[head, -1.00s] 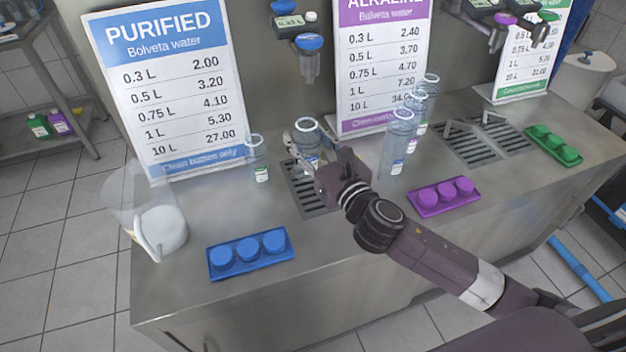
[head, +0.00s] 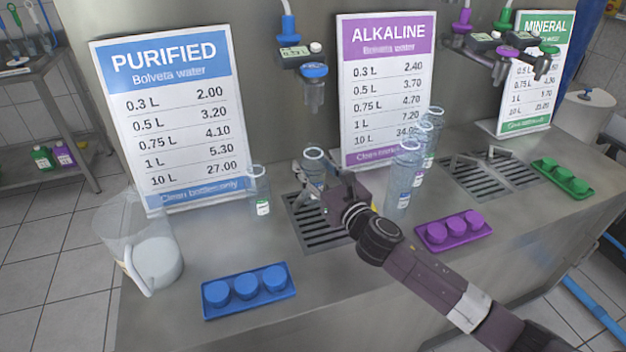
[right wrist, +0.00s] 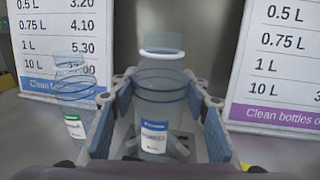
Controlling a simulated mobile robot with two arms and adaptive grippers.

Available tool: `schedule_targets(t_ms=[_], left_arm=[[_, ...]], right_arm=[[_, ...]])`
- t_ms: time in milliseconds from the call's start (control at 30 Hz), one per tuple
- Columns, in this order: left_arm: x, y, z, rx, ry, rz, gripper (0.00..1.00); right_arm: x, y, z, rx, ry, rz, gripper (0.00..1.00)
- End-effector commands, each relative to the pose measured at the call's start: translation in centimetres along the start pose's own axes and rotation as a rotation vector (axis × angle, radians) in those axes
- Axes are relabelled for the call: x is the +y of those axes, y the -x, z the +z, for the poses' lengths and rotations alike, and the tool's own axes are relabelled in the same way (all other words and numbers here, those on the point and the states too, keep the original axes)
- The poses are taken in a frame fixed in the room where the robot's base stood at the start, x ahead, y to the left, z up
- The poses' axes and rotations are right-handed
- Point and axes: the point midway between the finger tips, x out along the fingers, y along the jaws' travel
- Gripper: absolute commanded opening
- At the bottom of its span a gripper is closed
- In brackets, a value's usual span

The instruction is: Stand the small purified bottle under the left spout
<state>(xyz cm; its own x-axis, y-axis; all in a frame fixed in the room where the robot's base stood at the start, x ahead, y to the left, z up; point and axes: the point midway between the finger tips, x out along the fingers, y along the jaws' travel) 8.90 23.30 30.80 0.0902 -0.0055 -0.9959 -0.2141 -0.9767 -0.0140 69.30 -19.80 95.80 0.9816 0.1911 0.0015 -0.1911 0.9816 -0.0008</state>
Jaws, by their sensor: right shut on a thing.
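The small bottle (head: 313,161) is clear, with a white neck ring and a blue-and-white label. My right gripper (head: 314,184) is shut on it and holds it upright over the left drain grate (head: 322,237), below the blue-marked left spout (head: 314,95). In the right wrist view the bottle (right wrist: 160,92) stands between both finger pads, its label facing me. The gripper hides its base in the head view, so I cannot tell whether it touches the grate. My left gripper is not in view.
A green-labelled bottle (head: 261,192) stands just left of the grate. Several clear bottles (head: 405,185) stand to the right. A blue cap tray (head: 249,291), a purple cap tray (head: 453,231) and a clear jug (head: 150,255) are on the counter. The front middle is bare.

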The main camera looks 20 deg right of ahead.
Motion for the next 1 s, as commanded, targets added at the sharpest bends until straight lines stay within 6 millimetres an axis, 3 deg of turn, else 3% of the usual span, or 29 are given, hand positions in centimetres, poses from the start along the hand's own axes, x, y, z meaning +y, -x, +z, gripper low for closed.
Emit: schedule_targets(t_ms=[167, 567, 600, 733, 1000], left_arm=[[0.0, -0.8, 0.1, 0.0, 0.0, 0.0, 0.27], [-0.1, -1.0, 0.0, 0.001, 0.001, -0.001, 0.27], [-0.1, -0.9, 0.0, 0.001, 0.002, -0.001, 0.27], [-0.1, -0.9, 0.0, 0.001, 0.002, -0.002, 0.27], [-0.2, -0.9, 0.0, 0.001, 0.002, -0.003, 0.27]], right_arm=[[0.0, 0.1, -3.0, 0.005, -0.005, -0.002, 0.29], [0.0, 0.0, -3.5, 0.003, -0.001, -0.001, 0.29], [0.0, 0.0, -3.4, 0.002, -0.001, -0.001, 0.46], [0.0, 0.0, -3.4, 0.003, -0.001, -0.001, 0.6], [0.0, 0.1, -3.3, 0.003, -0.001, -0.001, 0.6]])
